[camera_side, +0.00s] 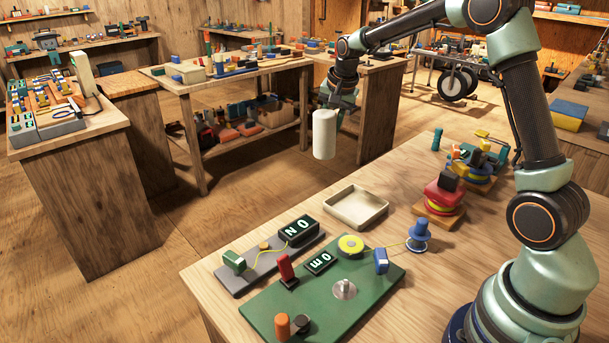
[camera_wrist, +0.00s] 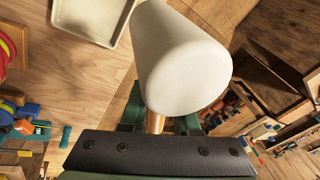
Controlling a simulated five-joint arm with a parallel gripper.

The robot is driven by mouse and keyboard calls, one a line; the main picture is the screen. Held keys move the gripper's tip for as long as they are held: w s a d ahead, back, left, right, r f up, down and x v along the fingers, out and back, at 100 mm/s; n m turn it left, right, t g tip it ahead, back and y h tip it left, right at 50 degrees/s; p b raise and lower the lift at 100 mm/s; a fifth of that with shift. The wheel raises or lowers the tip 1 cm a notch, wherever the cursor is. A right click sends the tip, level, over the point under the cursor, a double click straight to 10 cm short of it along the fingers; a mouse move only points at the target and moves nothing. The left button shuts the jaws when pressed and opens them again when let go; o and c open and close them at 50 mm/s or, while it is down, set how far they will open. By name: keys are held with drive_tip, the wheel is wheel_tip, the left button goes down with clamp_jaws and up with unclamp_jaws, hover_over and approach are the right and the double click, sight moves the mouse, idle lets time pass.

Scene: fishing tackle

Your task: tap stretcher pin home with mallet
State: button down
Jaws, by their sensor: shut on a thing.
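My gripper (camera_side: 338,98) is shut on the mallet (camera_side: 324,135), whose white, barrel-shaped head hangs in the air beyond the back edge of the bench. In the wrist view the mallet head (camera_wrist: 182,62) fills the middle, and a short wooden handle shows between my jaws (camera_wrist: 156,122). A green board (camera_side: 385,303) lies at the front of the bench. It carries a metal disc with a short upright pin (camera_side: 345,287), well below and apart from the mallet. I cannot tell for sure that this is the stretcher pin.
The green board also carries a red upright piece (camera_side: 285,269), an orange cylinder (camera_side: 282,327) and a yellow disc (camera_side: 351,246). A grey board (camera_side: 240,284) lies beside it. An empty cream tray (camera_side: 356,207) and a red-and-yellow reel (camera_side: 443,195) stand behind.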

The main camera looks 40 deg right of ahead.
drive_tip(key=a+f+n+y, duration=0.1)
drive_tip(key=a+f+n, duration=0.15)
drive_tip(key=a, duration=0.95)
drive_tip(key=a+f+n, duration=0.2)
drive_tip(key=a+n, duration=0.2)
drive_tip(key=a, duration=0.7)
drive_tip(key=shift+s+a+f, duration=0.1)
drive_tip(key=shift+s+f, duration=0.15)
drive_tip(key=shift+f, duration=0.85)
drive_tip(key=shift+s+f, duration=0.2)
drive_tip(key=shift+f, duration=0.85)
wheel_tip(320, 180, down, 6)
drive_tip(key=shift+s+r, duration=0.1)
drive_tip(key=shift+r, duration=2.5)
drive_tip(key=shift+r+m+y, duration=0.2)
drive_tip(key=shift+m+y, duration=0.05)
drive_tip(key=shift+y, duration=0.05)
drive_tip(key=shift+f, duration=0.1)
